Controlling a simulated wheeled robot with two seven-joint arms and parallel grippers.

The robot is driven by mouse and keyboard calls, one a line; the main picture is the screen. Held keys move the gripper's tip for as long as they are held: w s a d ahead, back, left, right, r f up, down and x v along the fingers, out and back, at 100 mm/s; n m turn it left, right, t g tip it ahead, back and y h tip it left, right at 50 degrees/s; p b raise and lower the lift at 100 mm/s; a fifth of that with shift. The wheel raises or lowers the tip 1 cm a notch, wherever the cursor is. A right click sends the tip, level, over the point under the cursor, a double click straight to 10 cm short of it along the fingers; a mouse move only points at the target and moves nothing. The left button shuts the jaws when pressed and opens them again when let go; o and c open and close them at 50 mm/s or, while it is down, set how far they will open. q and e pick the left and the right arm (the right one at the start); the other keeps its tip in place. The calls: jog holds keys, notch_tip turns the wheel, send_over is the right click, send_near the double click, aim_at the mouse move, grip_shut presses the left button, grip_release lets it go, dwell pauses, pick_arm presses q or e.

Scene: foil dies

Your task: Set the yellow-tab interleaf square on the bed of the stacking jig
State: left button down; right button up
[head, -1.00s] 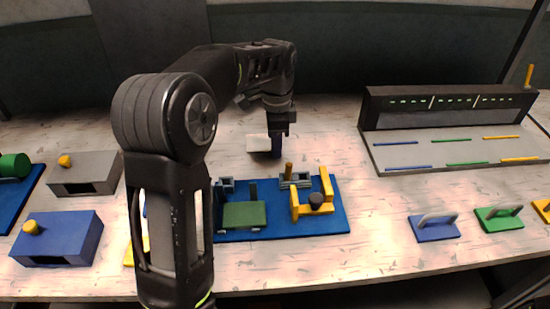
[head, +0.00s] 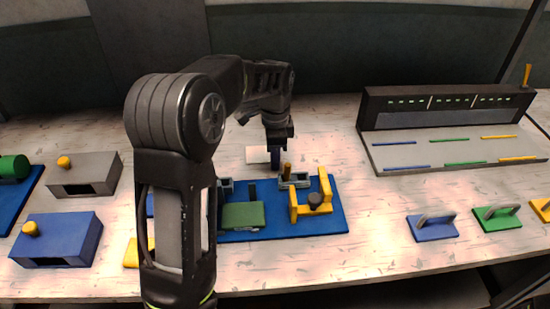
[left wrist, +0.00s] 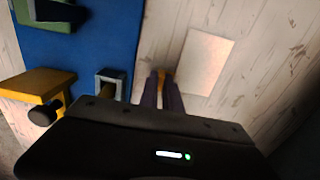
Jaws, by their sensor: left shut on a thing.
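My left gripper (head: 275,160) is shut on the yellow tab (left wrist: 162,76) of a pale, flat interleaf (left wrist: 205,62). In the head view the interleaf (head: 257,154) reaches out to the left of the fingers, behind the stacking jig. The jig has a blue base (head: 335,220), a green bed (head: 243,215) and a yellow bracket (head: 325,188) with a dark knob. In the left wrist view the blue base (left wrist: 100,40) lies left of the fingers, apart from the interleaf. The sheet's height above the table is hard to tell. My right gripper is not in view.
A grey block (head: 85,177) and a blue block (head: 60,240) with yellow knobs stand at left. Blue (head: 433,228) and green (head: 497,218) handled plates lie front right. A grey rack (head: 450,150) stands back right. Table between jig and rack is clear.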

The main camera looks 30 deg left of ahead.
pick_arm(q)
jog(key=shift+f, duration=0.25)
jog(key=c, duration=1.5)
grip_release()
jog(key=shift+r, duration=0.1)
jog(key=shift+c, duration=0.2)
notch_tip(320, 180, up, 12)
jog(key=shift+r+p, duration=0.15)
jog(key=shift+p, duration=0.15)
